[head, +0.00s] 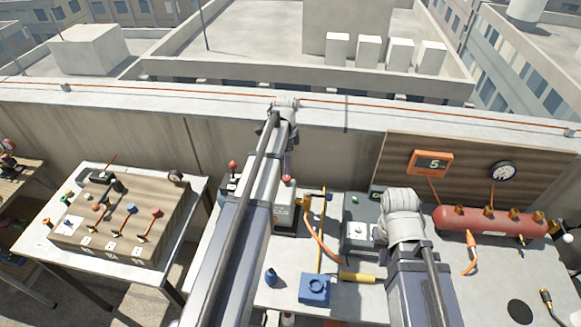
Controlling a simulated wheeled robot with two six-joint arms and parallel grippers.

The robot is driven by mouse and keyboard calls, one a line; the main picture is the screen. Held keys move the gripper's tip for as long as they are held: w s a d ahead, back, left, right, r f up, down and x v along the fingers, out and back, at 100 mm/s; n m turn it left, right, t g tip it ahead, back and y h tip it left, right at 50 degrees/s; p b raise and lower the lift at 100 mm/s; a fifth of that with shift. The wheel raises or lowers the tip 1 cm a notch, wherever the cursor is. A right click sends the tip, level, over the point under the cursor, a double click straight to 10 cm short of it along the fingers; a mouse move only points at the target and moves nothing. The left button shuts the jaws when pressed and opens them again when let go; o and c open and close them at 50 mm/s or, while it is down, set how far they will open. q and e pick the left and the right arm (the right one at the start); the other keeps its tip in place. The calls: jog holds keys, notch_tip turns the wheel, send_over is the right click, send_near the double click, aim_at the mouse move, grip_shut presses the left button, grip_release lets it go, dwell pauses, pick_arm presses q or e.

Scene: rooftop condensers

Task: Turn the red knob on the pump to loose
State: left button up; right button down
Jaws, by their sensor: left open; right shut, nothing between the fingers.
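A red knob (287,181) stands on top of a grey box-shaped unit (284,214), just right of my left arm. A second red knob (232,164) shows left of that arm, on a grey unit that the arm partly hides. I cannot tell for sure which unit is the pump, and no loose or tight marking is readable. My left arm reaches up across the bench to the wall, and its gripper is hidden behind its own links. My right arm rises at the lower right, and its gripper is hidden too.
A yellow-and-orange hose tool (322,240), a blue box (314,289) and a grey box (360,225) with a green button sit between my arms. A red tank (490,221) stands right. A wooden panel (119,222) with levers lies on the left table. A wall (340,150) closes the back.

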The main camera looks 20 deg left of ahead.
aim_at(287, 177)
pick_arm(q)
jog(key=shift+w+a, duration=0.2)
jog(key=shift+w, duration=0.2)
jog(key=shift+s+f, duration=0.1)
jog(key=shift+f, duration=0.1)
notch_tip(287, 177, down, 8)
jog(key=b, duration=0.8)
jog(key=shift+r, duration=0.25)
pick_arm(e)
notch_tip(287, 177, down, 8)
jog(key=shift+w, duration=0.25)
pick_arm(q)
jog(key=shift+c, duration=0.3)
pick_arm(e)
jog(key=shift+r, duration=0.15)
pick_arm(q)
grip_shut()
